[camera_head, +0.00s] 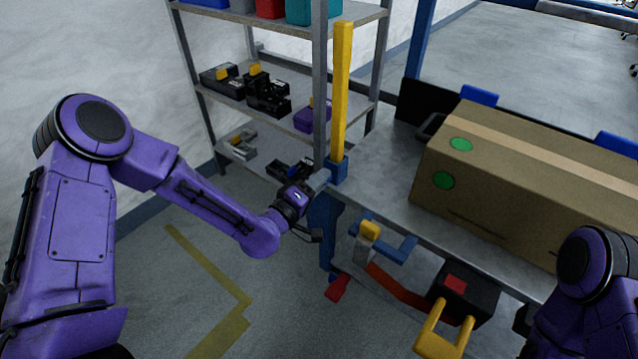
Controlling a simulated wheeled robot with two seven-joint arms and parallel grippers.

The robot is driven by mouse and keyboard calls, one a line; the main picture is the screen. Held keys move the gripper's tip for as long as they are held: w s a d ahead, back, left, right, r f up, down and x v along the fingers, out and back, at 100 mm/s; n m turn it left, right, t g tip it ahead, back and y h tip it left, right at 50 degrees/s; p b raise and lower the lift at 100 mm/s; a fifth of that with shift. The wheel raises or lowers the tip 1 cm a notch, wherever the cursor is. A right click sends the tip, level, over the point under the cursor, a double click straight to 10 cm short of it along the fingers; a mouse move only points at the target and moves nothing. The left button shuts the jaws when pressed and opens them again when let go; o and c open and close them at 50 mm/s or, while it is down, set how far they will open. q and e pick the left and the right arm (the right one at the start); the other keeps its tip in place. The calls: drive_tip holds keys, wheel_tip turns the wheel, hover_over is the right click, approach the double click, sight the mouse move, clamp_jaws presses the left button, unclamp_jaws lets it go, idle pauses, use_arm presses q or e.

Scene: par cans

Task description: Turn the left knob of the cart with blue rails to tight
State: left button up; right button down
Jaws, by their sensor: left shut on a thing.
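The cart (375,180) has a grey top, a blue leg at its near left corner and blue parts along its far side. A yellow post (341,90) rises from a blue collar (338,168) at that corner. My left gripper (319,181) is at the left side of the collar, shut on what looks like the left knob. The knob is mostly hidden by the fingers, so its turn angle cannot be seen. My right arm shows at the lower right, but its gripper is out of view.
A cardboard box (530,170) with green dots sits on the cart top. A grey shelf rack (320,60) with bins and black items stands behind my left gripper. Blue, red and yellow handles (445,335) stick out below the cart's front edge. The floor at left is clear.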

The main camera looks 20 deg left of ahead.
use_arm(q)
drive_tip(key=shift+f+m+b, duration=0.2)
drive_tip(key=shift+m+b, duration=1.5)
drive_tip(key=shift+m, duration=5.4)
drive_tip(key=shift+s, duration=0.1)
drive_tip(key=o, duration=1)
drive_tip(key=shift+r, duration=0.1)
drive_tip(key=shift+o, duration=0.2)
drive_tip(key=v, duration=1)
drive_tip(key=shift+s, duration=0.25)
drive_tip(key=shift+a, duration=0.15)
